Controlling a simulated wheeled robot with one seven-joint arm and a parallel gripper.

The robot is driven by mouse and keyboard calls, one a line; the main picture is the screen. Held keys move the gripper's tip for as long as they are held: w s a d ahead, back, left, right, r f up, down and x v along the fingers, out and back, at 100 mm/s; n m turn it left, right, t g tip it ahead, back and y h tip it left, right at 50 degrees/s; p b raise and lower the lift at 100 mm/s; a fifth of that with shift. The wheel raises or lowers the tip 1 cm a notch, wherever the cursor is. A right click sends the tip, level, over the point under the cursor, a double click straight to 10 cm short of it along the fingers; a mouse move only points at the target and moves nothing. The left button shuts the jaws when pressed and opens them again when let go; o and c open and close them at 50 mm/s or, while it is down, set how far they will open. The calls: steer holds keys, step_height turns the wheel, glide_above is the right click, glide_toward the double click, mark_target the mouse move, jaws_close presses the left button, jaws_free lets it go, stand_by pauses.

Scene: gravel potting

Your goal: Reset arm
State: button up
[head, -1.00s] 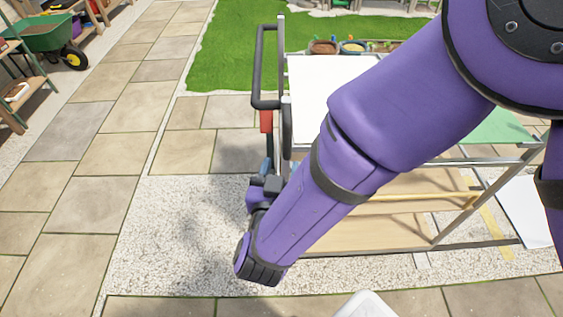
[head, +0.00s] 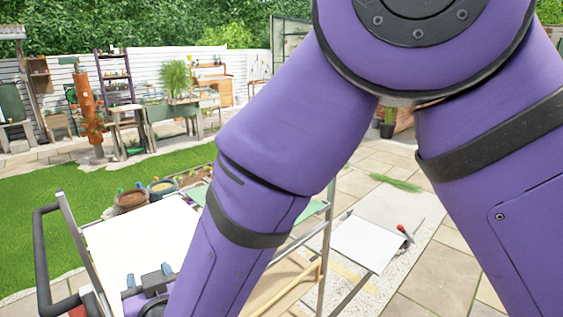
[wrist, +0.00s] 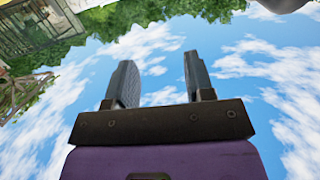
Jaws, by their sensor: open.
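My gripper (wrist: 158,62) is open and empty in the wrist view. Its two dark fingers stand apart, with only sky between them, so it points upward. In the head view my gripper (head: 148,274) shows at the lower left, in front of the white top of a metal-framed cart (head: 135,240). I cannot tell how far it is from that top. My purple arm fills the middle and right of the head view and hides part of the cart.
The cart's black handle (head: 41,250) stands at the left. Two round pots, a brown one (head: 131,199) and a blue-rimmed one (head: 162,187), are at its far side. A white sheet (head: 368,243) and a red-handled tool (head: 403,232) lie at right. Lawn (head: 60,205) lies beyond.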

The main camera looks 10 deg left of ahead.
steer(key=w+d+r+h, duration=0.1)
steer(key=w+d+r, duration=0.6)
steer(key=w, duration=0.1)
steer(key=w+d+r+m+g+h, duration=0.1)
steer(key=w+d+r, duration=0.15)
steer(key=d, duration=0.45)
steer(key=w+d+r+h, duration=0.2)
steer(key=d+r, duration=0.2)
steer(key=d, duration=0.4)
steer(key=w+d+r+m+g+h, duration=0.1)
steer(key=w+d+r, duration=0.15)
steer(key=d, duration=0.45)
steer(key=s+d+r+m+g+h, duration=0.15)
steer(key=s+d, duration=0.25)
steer(key=d, duration=0.5)
steer(key=s+d+r+m+h, duration=0.15)
steer(key=s+d, duration=0.25)
steer(key=d, duration=0.5)
steer(key=s+d+m+g+h, duration=0.2)
steer(key=s+d+g+h, duration=0.1)
steer(key=s+d, duration=0.8)
steer(key=shift+s+d+m, duration=0.2)
steer(key=shift+s+m, duration=0.1)
steer(key=shift+m, duration=0.1)
